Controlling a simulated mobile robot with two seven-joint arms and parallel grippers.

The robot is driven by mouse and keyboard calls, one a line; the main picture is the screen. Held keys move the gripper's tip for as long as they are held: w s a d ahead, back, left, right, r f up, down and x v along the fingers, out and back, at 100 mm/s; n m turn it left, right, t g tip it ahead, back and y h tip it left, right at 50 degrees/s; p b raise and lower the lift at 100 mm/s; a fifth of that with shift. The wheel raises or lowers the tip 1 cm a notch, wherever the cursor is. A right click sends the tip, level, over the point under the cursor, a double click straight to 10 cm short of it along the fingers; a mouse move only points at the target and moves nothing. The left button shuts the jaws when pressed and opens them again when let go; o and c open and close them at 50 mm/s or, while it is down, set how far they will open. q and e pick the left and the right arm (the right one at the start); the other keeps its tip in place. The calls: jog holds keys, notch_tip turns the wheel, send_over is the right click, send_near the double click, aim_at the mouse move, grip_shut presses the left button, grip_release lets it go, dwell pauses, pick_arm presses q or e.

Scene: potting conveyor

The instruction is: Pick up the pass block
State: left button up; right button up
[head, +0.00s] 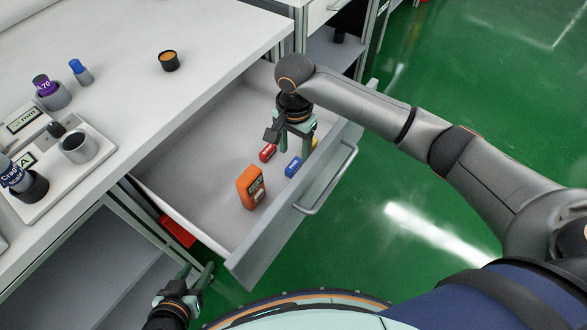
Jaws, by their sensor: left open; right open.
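Small labelled blocks lie in the open drawer (190,190): a red block (267,152), a blue block (293,167) and a yellow block (315,143), the last mostly hidden behind my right gripper. Their labels are too small to read, so I cannot tell which is the pass block. My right gripper (291,142) is open and points down over the drawer, above and beside these blocks. My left gripper (196,275) is open and empty, low at the bottom left, outside the drawer and away from the blocks.
An orange device (250,187) stands in the drawer near its front. The drawer's front panel and handle (328,180) face the green floor. The white worktop (130,50) at left carries a small dark pot (169,61), a grey cup (77,146) and other containers.

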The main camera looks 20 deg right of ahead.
aim_at(294, 164)
jog(key=f, duration=0.2)
jog(key=f+b, duration=0.1)
jog(key=f, duration=0.1)
jog(key=f+b, duration=0.1)
jog(key=f, duration=0.1)
jog(key=shift+w, duration=0.35)
jog(key=shift+f, duration=0.15)
jog(key=shift+c, duration=0.2)
grip_shut()
